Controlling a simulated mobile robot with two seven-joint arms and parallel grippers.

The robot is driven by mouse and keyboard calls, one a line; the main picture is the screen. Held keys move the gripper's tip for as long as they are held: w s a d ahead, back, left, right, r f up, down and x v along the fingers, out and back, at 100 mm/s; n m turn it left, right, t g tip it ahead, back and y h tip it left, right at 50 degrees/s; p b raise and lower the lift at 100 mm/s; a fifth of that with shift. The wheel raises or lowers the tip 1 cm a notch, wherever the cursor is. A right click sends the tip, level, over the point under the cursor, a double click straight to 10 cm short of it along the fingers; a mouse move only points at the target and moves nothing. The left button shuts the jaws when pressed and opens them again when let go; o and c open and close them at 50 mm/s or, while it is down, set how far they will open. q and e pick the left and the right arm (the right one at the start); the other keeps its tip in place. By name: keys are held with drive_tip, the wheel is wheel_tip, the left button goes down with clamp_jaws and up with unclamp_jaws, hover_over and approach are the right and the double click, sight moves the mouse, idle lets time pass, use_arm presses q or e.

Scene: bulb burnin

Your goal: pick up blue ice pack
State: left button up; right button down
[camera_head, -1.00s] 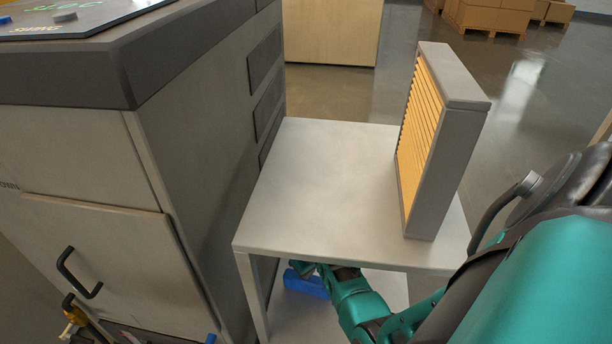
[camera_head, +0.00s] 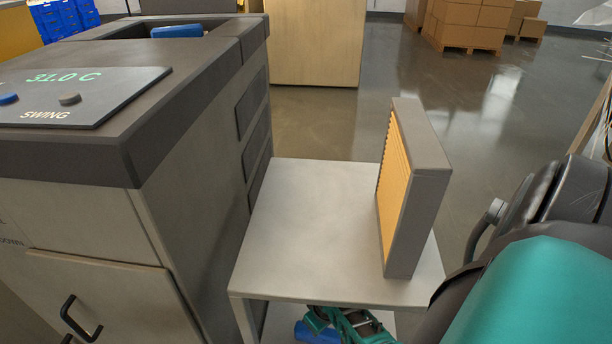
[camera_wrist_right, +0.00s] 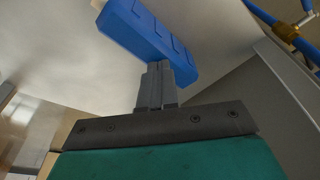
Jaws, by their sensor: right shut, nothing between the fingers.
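The blue ice pack (camera_wrist_right: 150,38) is a ribbed blue block in the right wrist view. It lies on a pale surface just beyond my right gripper (camera_wrist_right: 160,68). The right fingers are shut with nothing between them, their tips at or very near the pack's side; contact cannot be told. In the head view part of the blue pack (camera_head: 312,333) shows under the table top, beside my teal right arm. The table top hides most of that gripper. Another blue block (camera_head: 177,31) sits in the open top of the grey machine. My left gripper is not in view.
The metal table (camera_head: 300,235) has an upright filter panel with orange pleats (camera_head: 408,190) on its right side. The grey machine (camera_head: 190,180) stands close on the left, its panel reading 31.0 C. Blue tubing with a brass fitting (camera_wrist_right: 287,32) shows in the wrist view.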

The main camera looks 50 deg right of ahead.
drive_tip(key=s+p, duration=0.1)
drive_tip(key=s, duration=0.2)
drive_tip(key=s+p, duration=0.1)
drive_tip(key=s, duration=0.1)
drive_tip(key=s+a+p, duration=0.1)
drive_tip(key=s, duration=0.2)
drive_tip(key=shift+s+p, duration=0.35)
drive_tip(key=s, duration=0.1)
drive_tip(key=s+p, duration=0.1)
drive_tip(key=s, duration=0.2)
drive_tip(key=shift+s+a+f, duration=0.15)
drive_tip(key=shift+s+f, duration=0.15)
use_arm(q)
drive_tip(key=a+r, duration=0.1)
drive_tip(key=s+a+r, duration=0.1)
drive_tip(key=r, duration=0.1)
use_arm(e)
drive_tip(key=shift+s+a+f, duration=0.1)
drive_tip(key=shift+s+f, duration=0.05)
drive_tip(key=shift+s, duration=0.1)
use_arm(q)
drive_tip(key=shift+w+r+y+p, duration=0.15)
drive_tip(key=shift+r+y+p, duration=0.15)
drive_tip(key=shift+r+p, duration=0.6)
use_arm(e)
drive_tip(key=shift+w+r, duration=0.25)
drive_tip(key=shift+r, duration=0.55)
